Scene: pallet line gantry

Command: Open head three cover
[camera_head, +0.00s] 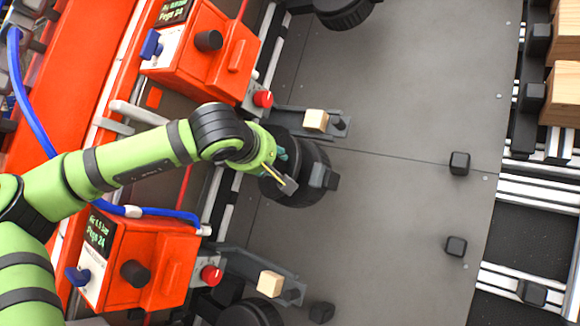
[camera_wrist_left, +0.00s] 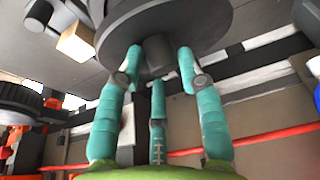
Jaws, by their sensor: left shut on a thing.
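A dark round cover (camera_head: 318,160) stands at the middle of the head view, beside the grey plate; no number shows on it. In the left wrist view the cover (camera_wrist_left: 205,18) fills the top, with a short dark knob (camera_wrist_left: 157,52) at its centre. My left gripper (camera_head: 284,160) reaches the cover from the left. Its three teal fingers also show in the left wrist view (camera_wrist_left: 160,62), closed around the knob. The arm hides part of the cover in the head view. My right gripper is in neither view.
Orange control boxes (camera_head: 215,65) (camera_head: 165,255) with black knobs and red buttons line the left. Small pale blocks (camera_head: 316,120) (camera_head: 271,284) sit on brackets near the cover. Further dark round parts show above and below. The grey plate (camera_head: 410,100) is mostly clear.

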